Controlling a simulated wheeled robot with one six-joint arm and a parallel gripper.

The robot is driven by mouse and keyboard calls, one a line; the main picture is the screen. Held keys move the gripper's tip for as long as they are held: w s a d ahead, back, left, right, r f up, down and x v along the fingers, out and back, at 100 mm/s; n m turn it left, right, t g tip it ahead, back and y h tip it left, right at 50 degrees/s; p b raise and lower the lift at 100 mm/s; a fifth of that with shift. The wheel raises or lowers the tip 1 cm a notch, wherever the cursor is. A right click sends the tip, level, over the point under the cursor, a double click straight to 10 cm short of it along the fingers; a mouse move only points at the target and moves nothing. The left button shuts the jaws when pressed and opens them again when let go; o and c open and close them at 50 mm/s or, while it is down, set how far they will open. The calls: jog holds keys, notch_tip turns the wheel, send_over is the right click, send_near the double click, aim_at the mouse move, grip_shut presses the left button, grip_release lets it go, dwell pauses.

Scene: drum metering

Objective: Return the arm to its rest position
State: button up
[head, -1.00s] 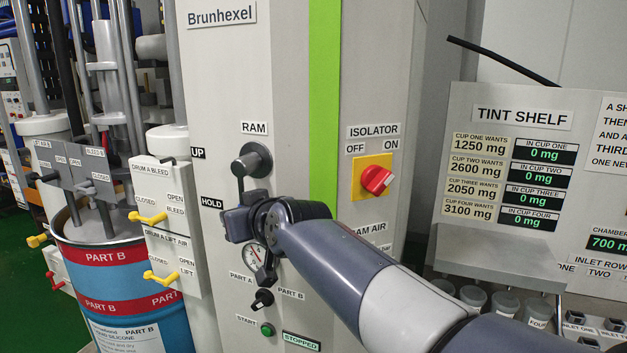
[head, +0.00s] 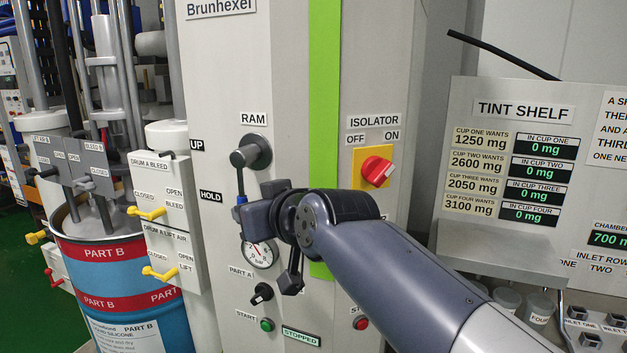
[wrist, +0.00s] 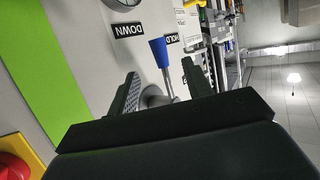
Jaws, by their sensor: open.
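My gripper (head: 246,212) is in front of the grey Brunhexel cabinet (head: 222,80), just right of the RAM lever (head: 240,182). The lever hangs down from its dark round pivot, and its blue tip shows at the gripper's left edge. In the wrist view my gripper (wrist: 160,70) has its two dark fingers apart. The blue grip (wrist: 158,50) shows in the gap between them. Whether the fingers still surround it or have backed clear, I cannot tell. My arm reaches up from the lower right of the head view.
A red isolator knob (head: 376,170) on a yellow plate is close above my arm. The tint shelf (head: 490,250) with several cups stands on the right. A gauge (head: 257,254) and a black selector (head: 261,293) lie below. A blue drum (head: 120,300) and yellow valve handles (head: 160,273) are left.

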aim_at(238, 202)
jog(key=p+x, duration=0.1)
jog(key=x, duration=0.7)
jog(key=shift+p, duration=0.35)
jog(key=shift+a+f+b, duration=0.2)
jog(key=shift+f+b, duration=0.05)
jog(key=shift+b, duration=0.55)
jog(key=shift+a+r+b, duration=0.1)
jog(key=shift+b, duration=0.25)
jog(key=shift+w+a+t+y, duration=0.1)
jog(key=shift+a+t+y, duration=0.05)
jog(key=shift+t+y, duration=0.2)
jog(key=shift+w+r+m+p, duration=0.25)
jog(key=shift+r+m+p, duration=0.1)
jog(key=shift+m+p, duration=0.05)
